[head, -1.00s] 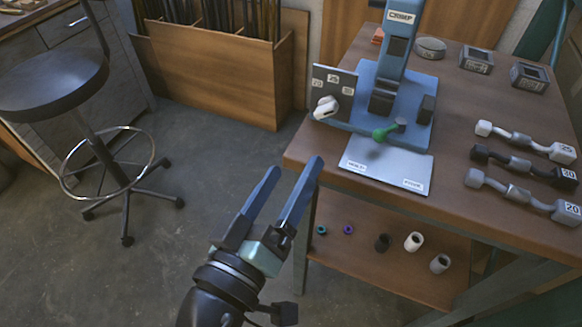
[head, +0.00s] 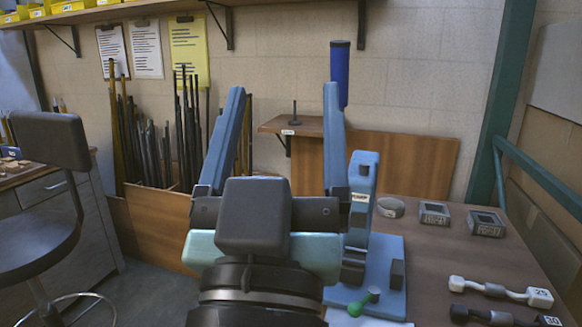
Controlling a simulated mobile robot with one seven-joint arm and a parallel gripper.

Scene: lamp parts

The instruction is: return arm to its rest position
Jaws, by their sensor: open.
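My gripper (head: 284,92) is raised close in front of the head camera, with its two blue fingers pointing up and spread wide apart. Nothing is between the fingers; the wall shows through the gap. The dark wrist and pale teal palm fill the lower middle of the view. The blue press (head: 362,205) stands on the wooden table to the right, behind the gripper. The gripper hides the left part of the press base and part of the table.
The table (head: 440,262) holds a round grey part (head: 391,207), two grey boxes (head: 434,213) and dumbbell-shaped parts (head: 500,291). A green-handled lever (head: 364,302) is at the press base. A small wall shelf (head: 300,125) is behind. A stool (head: 50,142) stands left.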

